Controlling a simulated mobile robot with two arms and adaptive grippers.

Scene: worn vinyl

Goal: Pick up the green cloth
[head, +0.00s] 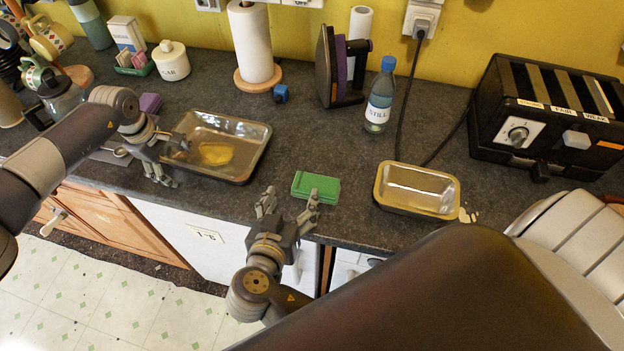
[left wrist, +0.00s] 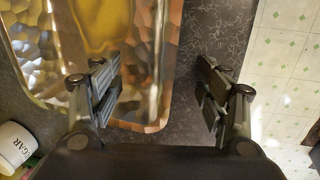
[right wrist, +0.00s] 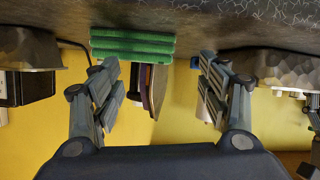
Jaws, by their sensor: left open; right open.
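The green cloth (head: 316,187) lies folded in a flat stack on the dark countertop, between the large metal tray and the small loaf tin. It also shows in the right wrist view (right wrist: 132,45), ahead of the left-hand finger. My right gripper (head: 289,202) is open and empty at the counter's front edge, just in front and to the left of the cloth, apart from it. It also shows open in the right wrist view (right wrist: 160,82). My left gripper (head: 165,165) is open at the left edge of the large tray. In the left wrist view (left wrist: 158,85), its fingers stand over the tray's rim.
The large tray (head: 250,150) holds something yellow. The loaf tin (head: 418,208) stands right of the cloth. A toaster (head: 540,115) stands far right. Counter behind the cloth is clear.

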